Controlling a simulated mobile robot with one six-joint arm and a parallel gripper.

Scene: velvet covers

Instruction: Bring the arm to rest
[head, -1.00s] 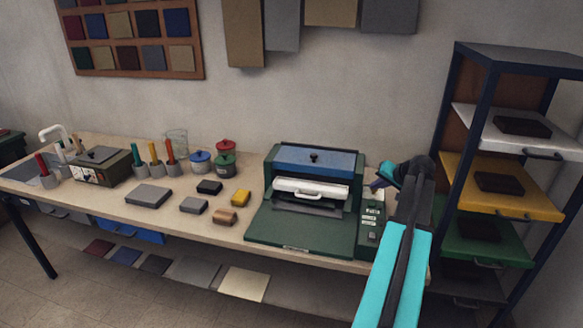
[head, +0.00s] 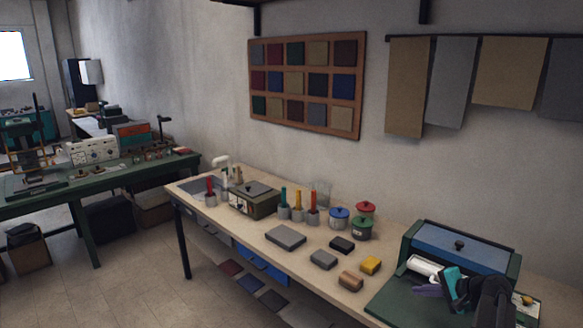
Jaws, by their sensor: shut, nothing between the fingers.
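My arm shows at the lower right, a dark wrist with a teal part. My gripper (head: 428,290) is small and dark purple-grey and points left. In the picture it lies over the front of the green press machine (head: 465,246), just below the white roller or handle. The fingers look closed with nothing between them. I cannot tell how far above the machine's bed it is. My wrist hides the right part of the machine's front.
The wooden workbench (head: 225,216) carries grey, black, yellow and brown blocks, lidded pots (head: 362,228), tool cups and a box (head: 254,199). Swatches hang on the wall board (head: 306,48). A green bench (head: 97,173) stands at left, with open floor (head: 140,270) between.

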